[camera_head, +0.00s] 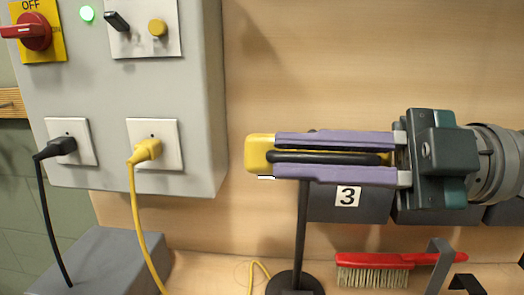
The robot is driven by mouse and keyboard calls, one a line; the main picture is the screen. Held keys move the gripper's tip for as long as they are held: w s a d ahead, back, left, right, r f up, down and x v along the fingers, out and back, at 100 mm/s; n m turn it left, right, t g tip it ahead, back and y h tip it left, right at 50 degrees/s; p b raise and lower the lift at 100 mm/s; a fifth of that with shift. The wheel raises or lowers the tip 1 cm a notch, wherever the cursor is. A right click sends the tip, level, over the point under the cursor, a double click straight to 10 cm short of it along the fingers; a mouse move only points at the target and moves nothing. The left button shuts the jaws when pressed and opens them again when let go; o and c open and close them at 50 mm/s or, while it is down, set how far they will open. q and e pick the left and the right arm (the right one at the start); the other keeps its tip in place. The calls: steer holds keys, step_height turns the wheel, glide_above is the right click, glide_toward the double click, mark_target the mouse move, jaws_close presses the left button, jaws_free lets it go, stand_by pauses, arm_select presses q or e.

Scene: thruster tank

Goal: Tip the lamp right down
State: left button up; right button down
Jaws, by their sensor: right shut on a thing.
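The lamp has a yellow head (259,153), a thin black stem (302,225) and a round black base (295,284). The head lies about level, its free end pointing left, with a small white strip on its underside. My right gripper (290,155) comes in from the right. Its purple fingers are shut on the lamp head, one above and one below, with a black bar showing between them. The fingers hide much of the head and the top of the stem. My left gripper is not in view.
A grey control box (190,90) hangs at the left, with a red switch (33,32), a black plug (60,147) and a yellow plug (147,150). A yellow cable (143,225) hangs down. A red brush (375,268) and dark bins labelled 3 (348,197) are behind at right.

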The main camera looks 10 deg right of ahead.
steer(key=shift+d+f, duration=0.1)
steer(key=shift+f, duration=0.3)
steer(key=c, duration=1)
jaws_free()
steer(key=shift+c, duration=0.2)
steer(key=shift+o, duration=0.8)
steer(key=shift+r, duration=0.15)
steer(key=b+v, duration=0.3)
steer(key=v, duration=0.6)
steer(key=shift+d, duration=0.4)
steer(key=shift+s, duration=0.1)
steer(key=shift+s, duration=0.1)
